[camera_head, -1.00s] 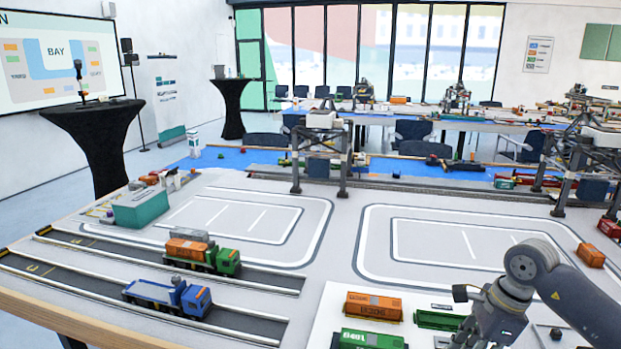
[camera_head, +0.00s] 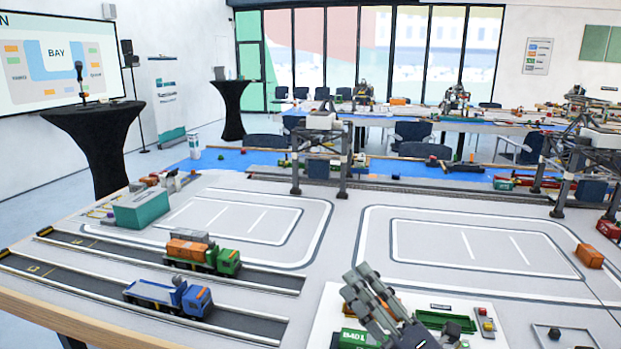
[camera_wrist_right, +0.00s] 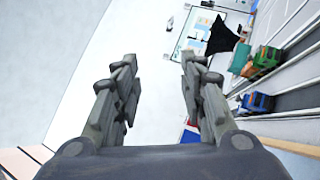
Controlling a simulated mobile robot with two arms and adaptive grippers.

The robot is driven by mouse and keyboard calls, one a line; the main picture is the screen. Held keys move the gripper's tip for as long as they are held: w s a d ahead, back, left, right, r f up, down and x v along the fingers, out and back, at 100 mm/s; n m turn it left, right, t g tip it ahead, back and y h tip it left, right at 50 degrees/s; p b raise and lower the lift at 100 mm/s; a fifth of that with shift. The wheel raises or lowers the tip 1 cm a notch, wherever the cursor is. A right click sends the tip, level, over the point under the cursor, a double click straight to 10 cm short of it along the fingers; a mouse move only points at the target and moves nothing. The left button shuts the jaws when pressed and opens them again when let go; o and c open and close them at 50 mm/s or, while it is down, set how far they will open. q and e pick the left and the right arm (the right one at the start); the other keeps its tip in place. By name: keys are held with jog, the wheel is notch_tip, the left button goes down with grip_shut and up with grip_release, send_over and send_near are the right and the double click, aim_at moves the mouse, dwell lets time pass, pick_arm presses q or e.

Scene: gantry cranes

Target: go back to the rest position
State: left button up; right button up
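My right gripper (camera_head: 366,284) shows at the lower middle of the head view, above the white board on the table, with its fingers pointing up. In the right wrist view the two fingers of my right gripper (camera_wrist_right: 158,65) stand apart with nothing between them, so it is open and empty. The wrist camera is tilted and looks past the fingers at the floor and wall. My left gripper is in neither view.
A green container (camera_head: 352,340) and a green tray (camera_head: 445,322) lie close around my right gripper. A blue truck (camera_head: 168,296) and a green truck (camera_head: 203,256) stand on the left lanes. Gantry cranes (camera_head: 322,152) stand behind. The marked middle areas are clear.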

jog(key=s+d+f+m+g+h, duration=0.2)
jog(key=s+d+f+m+h, duration=0.1)
jog(key=d+f+m+h, duration=0.55)
jog(key=s+d+f+m+g+h, duration=0.25)
jog(key=d+f+m+h, duration=0.3)
jog(key=f+m, duration=0.6)
jog(key=s+a+f+m+g+y, duration=0.1)
jog(key=s+f+m+g, duration=0.2)
jog(key=s+f+g, duration=0.5)
jog(key=s+a+f+m+g, duration=0.1)
jog(key=s+f+m+g, duration=0.3)
jog(key=s, duration=0.9)
notch_tip(320, 180, down, 26)
jog(key=s+n, duration=0.1)
jog(key=s, duration=0.1)
jog(key=s+d+f+p, duration=0.1)
jog(key=s+d+f, duration=0.2)
jog(key=s+f, duration=1.3)
jog(key=shift+s+g, duration=0.35)
jog(key=shift+s, duration=0.35)
